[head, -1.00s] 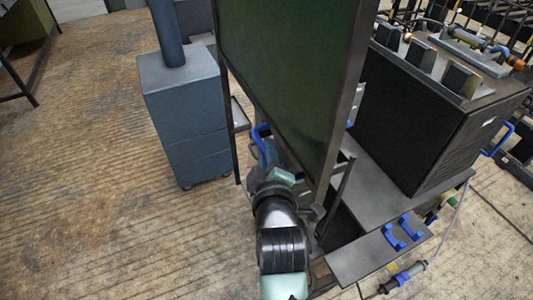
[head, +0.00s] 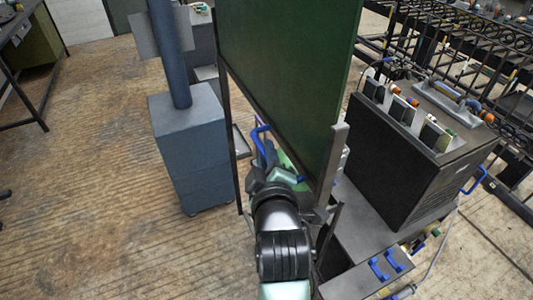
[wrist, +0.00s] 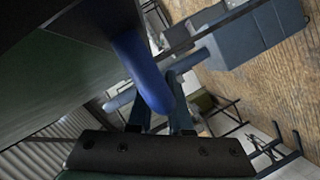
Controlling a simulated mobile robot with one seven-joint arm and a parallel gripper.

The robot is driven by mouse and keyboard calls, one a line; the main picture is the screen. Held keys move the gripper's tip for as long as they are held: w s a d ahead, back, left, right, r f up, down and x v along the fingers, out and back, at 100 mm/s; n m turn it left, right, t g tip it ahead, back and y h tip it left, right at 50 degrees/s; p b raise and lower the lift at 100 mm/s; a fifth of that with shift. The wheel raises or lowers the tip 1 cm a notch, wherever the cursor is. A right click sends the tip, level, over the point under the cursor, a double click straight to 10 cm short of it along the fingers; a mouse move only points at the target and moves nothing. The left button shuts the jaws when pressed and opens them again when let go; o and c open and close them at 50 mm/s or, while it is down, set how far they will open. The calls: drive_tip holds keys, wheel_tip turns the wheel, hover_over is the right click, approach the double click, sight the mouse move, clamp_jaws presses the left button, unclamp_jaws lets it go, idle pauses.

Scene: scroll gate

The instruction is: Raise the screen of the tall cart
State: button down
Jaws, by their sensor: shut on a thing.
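The tall cart's green screen (head: 285,70) stands upright between dark side posts, seen obliquely in the head view. It also fills the left of the wrist view (wrist: 50,90). A blue handle (head: 262,138) is at its lower part; in the wrist view the handle (wrist: 145,75) passes between my fingers. My gripper (head: 270,160) is low beside the screen and shut on the handle; the fingers (wrist: 160,108) show around it in the wrist view. My wrist partly hides the grip and the lower frame in the head view.
A grey-blue cabinet (head: 190,150) with a round column stands left of the screen. A black box (head: 410,155) with switches sits at the right. A low panel with blue handles (head: 387,265) lies at the lower right.

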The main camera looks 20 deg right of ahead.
drive_tip(key=shift+r, duration=0.45)
drive_tip(key=c, duration=0.8)
unclamp_jaws()
drive_tip(key=shift+c, duration=0.2)
drive_tip(key=shift+f, duration=0.1)
drive_tip(key=shift+s+a, duration=0.15)
drive_tip(key=shift+s, duration=0.3)
drive_tip(key=v, duration=1.2)
